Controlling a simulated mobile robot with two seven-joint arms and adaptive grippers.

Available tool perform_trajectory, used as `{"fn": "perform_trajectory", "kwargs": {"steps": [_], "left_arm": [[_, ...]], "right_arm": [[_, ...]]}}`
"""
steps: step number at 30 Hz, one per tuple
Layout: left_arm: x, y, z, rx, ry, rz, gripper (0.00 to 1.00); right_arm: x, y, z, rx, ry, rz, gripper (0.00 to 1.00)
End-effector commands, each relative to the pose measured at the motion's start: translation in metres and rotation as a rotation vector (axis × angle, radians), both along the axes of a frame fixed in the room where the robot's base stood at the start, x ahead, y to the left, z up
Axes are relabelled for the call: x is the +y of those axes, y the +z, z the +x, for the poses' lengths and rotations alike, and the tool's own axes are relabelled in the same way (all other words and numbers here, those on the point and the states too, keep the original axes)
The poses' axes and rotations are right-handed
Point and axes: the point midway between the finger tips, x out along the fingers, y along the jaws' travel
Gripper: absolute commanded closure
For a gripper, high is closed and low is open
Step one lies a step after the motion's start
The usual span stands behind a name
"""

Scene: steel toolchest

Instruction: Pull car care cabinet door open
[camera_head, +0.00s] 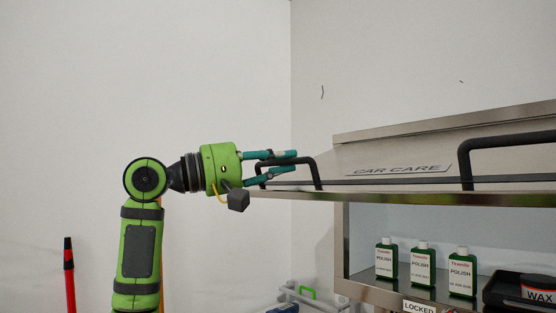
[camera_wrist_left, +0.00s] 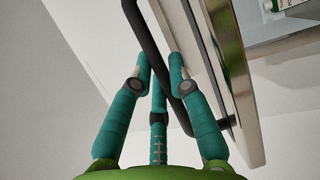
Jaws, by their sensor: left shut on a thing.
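The car care cabinet door (camera_head: 390,162) is raised to about level, hinged at the top, with its "CAR CARE" label facing up. A black bar handle (camera_head: 318,172) sits at the door's left end. My left gripper (camera_head: 294,160) is at this handle, its teal fingers shut around the bar. In the left wrist view the handle (camera_wrist_left: 150,50) runs between the fingers (camera_wrist_left: 160,70), beside the door's steel edge (camera_wrist_left: 232,60). My right gripper is in neither view.
Under the door the cabinet is open, with several green polish bottles (camera_head: 422,262) and a wax tin (camera_head: 538,291) inside. A "LOCKED" label (camera_head: 419,307) is below. A second black handle (camera_head: 490,142) is on the door's right. A red pole (camera_head: 69,275) stands at left.

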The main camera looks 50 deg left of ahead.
Motion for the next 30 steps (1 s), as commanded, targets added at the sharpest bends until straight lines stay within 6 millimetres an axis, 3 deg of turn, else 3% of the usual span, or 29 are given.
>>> {"fn": "perform_trajectory", "kwargs": {"steps": [1, 2, 3, 17, 30], "left_arm": [[0.001, -0.001, 0.002, 0.003, 0.005, 0.0, 1.0], [0.001, -0.001, 0.002, 0.003, 0.005, 0.0, 0.78], [0.001, -0.001, 0.002, 0.002, 0.004, 0.001, 0.7], [0.005, -0.002, -0.007, 0.001, 0.003, 0.0, 0.7], [0.041, -0.018, -0.083, 0.003, 0.004, 0.0, 0.7]], "right_arm": [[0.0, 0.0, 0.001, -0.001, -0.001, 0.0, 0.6], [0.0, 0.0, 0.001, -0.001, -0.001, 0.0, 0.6], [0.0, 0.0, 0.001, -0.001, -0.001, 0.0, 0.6], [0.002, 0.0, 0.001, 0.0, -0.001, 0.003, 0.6], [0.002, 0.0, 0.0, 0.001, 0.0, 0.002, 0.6]]}}
